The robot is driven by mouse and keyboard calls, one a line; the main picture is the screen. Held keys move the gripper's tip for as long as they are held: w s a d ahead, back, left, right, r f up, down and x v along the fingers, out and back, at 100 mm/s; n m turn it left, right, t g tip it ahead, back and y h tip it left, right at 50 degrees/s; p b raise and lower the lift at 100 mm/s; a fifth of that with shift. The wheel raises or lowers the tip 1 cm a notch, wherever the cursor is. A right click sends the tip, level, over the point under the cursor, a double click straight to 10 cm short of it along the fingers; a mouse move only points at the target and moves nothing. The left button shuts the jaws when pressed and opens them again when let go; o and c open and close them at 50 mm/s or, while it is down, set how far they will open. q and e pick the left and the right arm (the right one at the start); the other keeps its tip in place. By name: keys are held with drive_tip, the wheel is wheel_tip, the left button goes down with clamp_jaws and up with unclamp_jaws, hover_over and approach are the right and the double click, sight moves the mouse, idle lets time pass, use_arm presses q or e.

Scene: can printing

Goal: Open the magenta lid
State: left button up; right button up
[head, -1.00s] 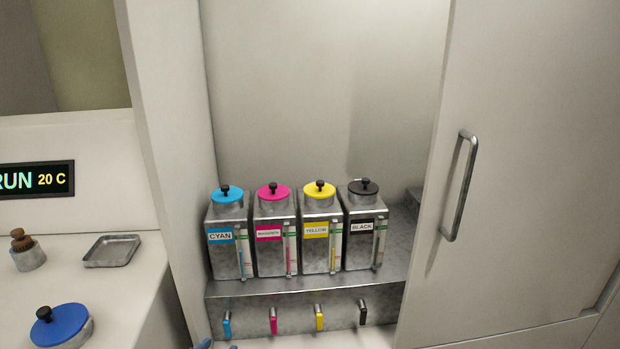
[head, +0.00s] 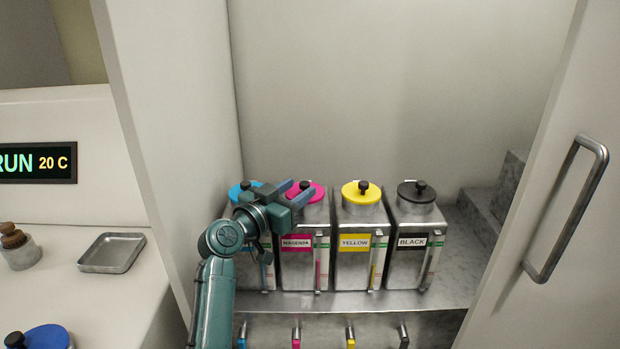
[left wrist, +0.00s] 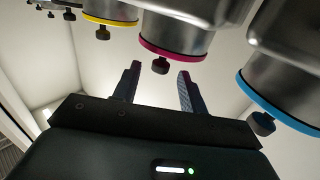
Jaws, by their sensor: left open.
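The magenta lid (head: 311,193) sits on the magenta canister (head: 301,262), second from the left on the metal shelf. My left gripper (head: 296,189) is in front of and over the lid's left part, partly hiding it and its knob. In the left wrist view the magenta lid (left wrist: 170,50) shows upside down with its black knob (left wrist: 160,65) lined up between the fingers. My left gripper, also in the left wrist view (left wrist: 158,78), is open, and I see no finger touching the knob. My right gripper is not in view.
The cyan lid (head: 237,190) is just left, partly behind my arm. The yellow canister (head: 353,263) and black canister (head: 411,264) stand close on the right. Coloured taps hang below the shelf edge (head: 330,306). Cabinet walls enclose the sides; a door handle (head: 567,208) is at right.

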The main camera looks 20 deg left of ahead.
sight(301, 187)
use_arm(q)
drive_tip(key=shift+x, duration=2.6)
drive_tip(key=shift+c, duration=0.5)
clamp_jaws()
